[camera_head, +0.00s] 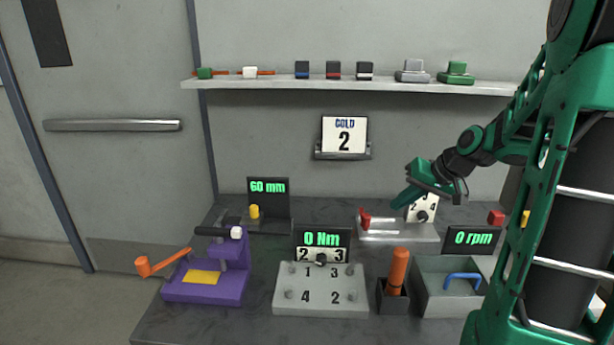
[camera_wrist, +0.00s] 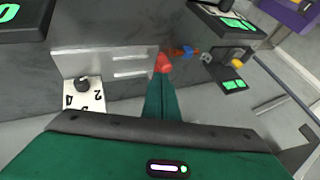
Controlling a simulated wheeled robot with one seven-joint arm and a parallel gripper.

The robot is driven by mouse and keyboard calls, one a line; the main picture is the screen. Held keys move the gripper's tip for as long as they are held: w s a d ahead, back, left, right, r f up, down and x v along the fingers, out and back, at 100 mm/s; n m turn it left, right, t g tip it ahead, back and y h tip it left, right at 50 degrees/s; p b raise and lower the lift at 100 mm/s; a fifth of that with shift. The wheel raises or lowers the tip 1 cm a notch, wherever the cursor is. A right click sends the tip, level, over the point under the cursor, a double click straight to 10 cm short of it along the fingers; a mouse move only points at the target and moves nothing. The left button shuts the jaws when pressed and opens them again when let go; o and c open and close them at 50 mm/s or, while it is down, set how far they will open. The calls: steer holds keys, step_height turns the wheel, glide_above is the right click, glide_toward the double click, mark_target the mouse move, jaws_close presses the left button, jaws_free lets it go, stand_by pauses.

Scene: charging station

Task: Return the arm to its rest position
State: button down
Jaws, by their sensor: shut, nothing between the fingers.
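My green arm (camera_head: 545,135) reaches in from the right in the head view. My gripper (camera_head: 408,196) hangs above the back of the bench, near a grey fixture (camera_head: 400,236) with a red part (camera_head: 365,218) and a dial card (camera_head: 423,209). In the wrist view my gripper (camera_wrist: 161,85) has its fingers together and empty. Its tips overlap the red part (camera_wrist: 163,63) in that picture; I cannot tell if they touch it. The dial card (camera_wrist: 84,95) lies left of the fingers there.
On the bench stand a purple press (camera_head: 208,285) with an orange handle, a numbered block (camera_head: 320,295), an orange-handled tool (camera_head: 398,270) and a grey bin (camera_head: 450,300) with a blue handle. A shelf (camera_head: 350,86) with small parts and a "COLD 2" sign (camera_head: 344,134) are behind.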

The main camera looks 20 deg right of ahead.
steer(key=s+a+g+h, duration=0.1)
steer(key=s+a+g, duration=0.2)
steer(key=s, duration=1.1)
steer(key=s+a+f+m+g+h, duration=0.1)
steer(key=s+a+g, duration=0.3)
steer(key=s, duration=1)
steer(key=shift+f+m, duration=0.3)
steer(key=shift+s, duration=0.1)
steer(key=shift+w+f+h, duration=0.25)
steer(key=shift+w+h, duration=0.05)
steer(key=shift+w, duration=0.3)
steer(key=shift+a, duration=0.15)
